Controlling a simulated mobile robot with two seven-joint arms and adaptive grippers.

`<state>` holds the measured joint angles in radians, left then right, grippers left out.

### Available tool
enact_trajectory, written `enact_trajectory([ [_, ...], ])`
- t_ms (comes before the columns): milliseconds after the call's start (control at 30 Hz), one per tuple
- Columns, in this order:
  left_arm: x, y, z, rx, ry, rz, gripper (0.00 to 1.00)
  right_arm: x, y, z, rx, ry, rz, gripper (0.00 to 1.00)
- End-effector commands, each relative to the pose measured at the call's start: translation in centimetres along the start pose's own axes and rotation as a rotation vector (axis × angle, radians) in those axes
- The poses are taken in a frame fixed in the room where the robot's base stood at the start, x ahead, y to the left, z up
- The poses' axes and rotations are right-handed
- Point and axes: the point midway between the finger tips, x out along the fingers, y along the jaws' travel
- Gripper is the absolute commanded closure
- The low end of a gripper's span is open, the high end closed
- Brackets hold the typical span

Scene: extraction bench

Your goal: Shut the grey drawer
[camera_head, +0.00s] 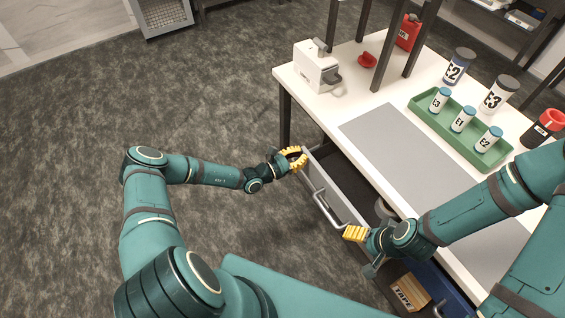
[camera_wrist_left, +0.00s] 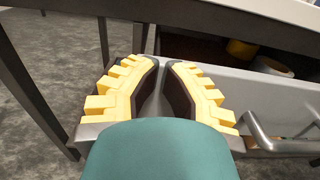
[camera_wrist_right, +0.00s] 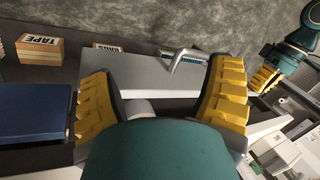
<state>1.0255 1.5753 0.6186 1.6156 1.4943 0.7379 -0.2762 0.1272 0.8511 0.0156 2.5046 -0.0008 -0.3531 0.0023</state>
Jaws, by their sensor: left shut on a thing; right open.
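The grey drawer (camera_head: 335,190) stands open under the white bench, its front panel and bar handle (camera_head: 325,210) facing the floor area. Its front also shows in the left wrist view (camera_wrist_left: 250,95) and the right wrist view (camera_wrist_right: 155,75). My left gripper (camera_head: 296,157) is at the far left end of the drawer front, shut with the panel's end between its fingers (camera_wrist_left: 163,70). My right gripper (camera_head: 354,233) is open by the panel's near right end, its fingers apart in the right wrist view (camera_wrist_right: 165,90). The drawer's inside is dark and partly hidden.
Below and right are a wooden TAPE box (camera_head: 409,292) and a blue drawer or panel (camera_wrist_right: 35,115). The bench top holds a green tray (camera_head: 425,103) of labelled bottles, a white device (camera_head: 315,68) and a grey mat (camera_head: 400,150). Floor to the left is clear.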

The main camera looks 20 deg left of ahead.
Motion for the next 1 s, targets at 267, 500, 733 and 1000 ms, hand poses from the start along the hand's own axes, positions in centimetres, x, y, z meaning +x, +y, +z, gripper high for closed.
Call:
enact_trajectory([
  [267, 5.9, -0.1, -0.1, 0.002, -0.002, -0.002, 1.0, 0.4, 0.1, 0.0, 0.0, 0.001, 0.0, 0.21],
  [500, 8.3, 0.0, -0.1, 0.001, 0.0, 0.0, 1.0, 0.6, 0.2, -0.1, 0.0, 0.003, 0.0, 0.21],
  [733, 9.0, 0.0, 0.0, 0.0, -0.001, 0.0, 1.0, 0.6, 0.2, -0.1, 0.0, 0.003, 0.0, 0.21],
  [1000, 9.1, 0.1, 0.1, 0.001, -0.003, 0.0, 1.0, 0.6, 0.2, -0.1, 0.0, 0.003, 0.0, 0.21],
])
